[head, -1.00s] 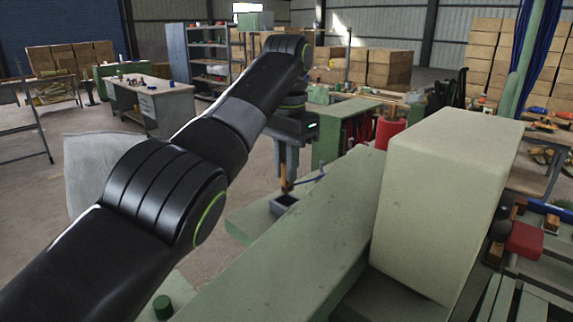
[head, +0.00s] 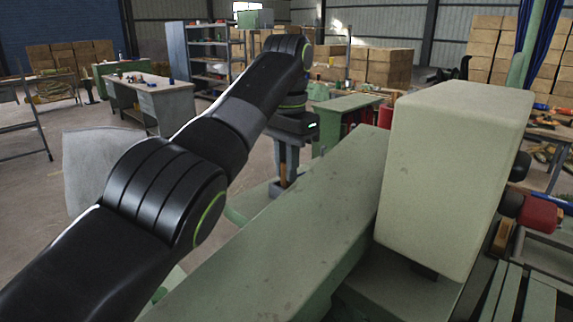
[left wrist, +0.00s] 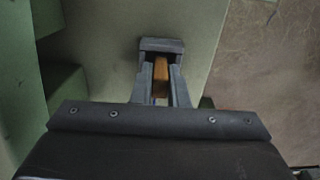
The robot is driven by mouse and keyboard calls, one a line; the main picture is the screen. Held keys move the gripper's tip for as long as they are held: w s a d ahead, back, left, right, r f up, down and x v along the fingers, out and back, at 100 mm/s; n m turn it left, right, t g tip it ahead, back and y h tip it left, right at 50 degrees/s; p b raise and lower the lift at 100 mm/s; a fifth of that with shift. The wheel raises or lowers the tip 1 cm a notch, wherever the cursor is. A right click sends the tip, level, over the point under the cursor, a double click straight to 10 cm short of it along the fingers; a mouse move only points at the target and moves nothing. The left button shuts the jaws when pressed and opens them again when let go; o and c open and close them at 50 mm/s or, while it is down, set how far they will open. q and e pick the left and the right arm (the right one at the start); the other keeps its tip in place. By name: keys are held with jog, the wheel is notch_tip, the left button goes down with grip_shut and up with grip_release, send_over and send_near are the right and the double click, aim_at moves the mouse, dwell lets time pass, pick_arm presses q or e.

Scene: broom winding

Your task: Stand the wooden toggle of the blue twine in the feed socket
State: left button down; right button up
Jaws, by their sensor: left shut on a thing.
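My left gripper (head: 285,172) points down at the feed socket, shut on the wooden toggle (head: 283,174). The toggle is a brown upright peg, and it also shows between the fingers in the left wrist view (left wrist: 160,76). The feed socket (head: 277,189) is a small dark square box on a green ledge, partly hidden by the green beam. Its grey rim shows in the left wrist view (left wrist: 162,44). The toggle's lower end meets the socket's opening; I cannot tell how deep it sits. The blue twine is not clearly visible now. My right gripper is out of view.
A long green beam (head: 285,240) and a large pale green block (head: 450,180) stand in front and right of the socket. A red roller (head: 540,214) is at the right. Workbenches and stacked cartons stand further back. Floor is open at the left.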

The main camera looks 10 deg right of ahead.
pick_arm(q)
jog(key=c, duration=1.3)
grip_release()
jog(key=shift+c, duration=0.2)
notch_tip(320, 180, up, 6)
jog(key=p, duration=0.5)
jog(key=shift+f, duration=0.15)
jog(key=shift+r+p, duration=0.9)
jog(key=shift+p, duration=0.2)
